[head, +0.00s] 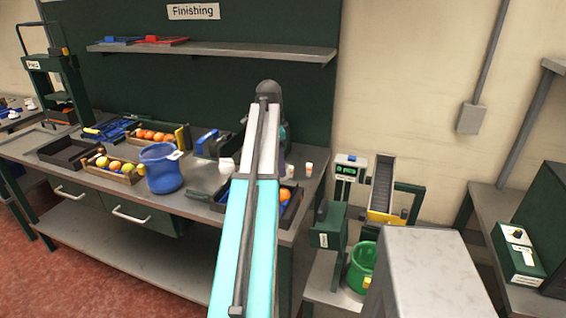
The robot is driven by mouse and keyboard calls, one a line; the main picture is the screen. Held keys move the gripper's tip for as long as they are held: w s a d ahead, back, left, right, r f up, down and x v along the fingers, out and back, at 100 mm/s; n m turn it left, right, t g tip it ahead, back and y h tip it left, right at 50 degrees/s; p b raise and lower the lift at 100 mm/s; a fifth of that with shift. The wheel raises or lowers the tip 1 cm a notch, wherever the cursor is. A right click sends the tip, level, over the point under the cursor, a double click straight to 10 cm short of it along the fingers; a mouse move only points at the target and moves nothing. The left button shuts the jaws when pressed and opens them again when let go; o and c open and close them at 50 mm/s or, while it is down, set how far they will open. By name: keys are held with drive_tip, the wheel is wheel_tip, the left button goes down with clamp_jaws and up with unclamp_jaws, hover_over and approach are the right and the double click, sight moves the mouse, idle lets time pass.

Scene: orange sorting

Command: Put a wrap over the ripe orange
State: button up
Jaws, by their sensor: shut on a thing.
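An orange fruit (284,195) lies in a dark tray (295,213) on the bench, just right of my arm. My arm reaches up the middle of the head view and covers much of this tray. My gripper is hidden behind the arm, so I cannot see its fingers or what is between them. I cannot make out a wrap for certain. A small white object (226,166) stands left of the arm; it is too small to identify. Several more orange and yellow fruits lie in two wooden crates (122,179) (180,146) on the left.
A blue bucket (162,170) stands at the bench front beside the near crate. An empty dark tray (68,152) and a blue tray (105,130) are further left. A small white bottle (309,169) stands right of the arm. A green bucket (362,266) sits below a chute (383,185).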

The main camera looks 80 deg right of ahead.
drive_tip(key=shift+s+d, duration=0.1)
drive_tip(key=shift+s, duration=0.6)
drive_tip(key=shift+f, duration=0.1)
drive_tip(key=b, duration=0.4)
hover_over(284, 190)
drive_tip(key=shift+w+f, duration=0.15)
drive_tip(key=shift+f, duration=4.2)
drive_tip(key=shift+f, duration=0.5)
drive_tip(key=o, duration=1.1)
drive_tip(key=shift+o, duration=0.8)
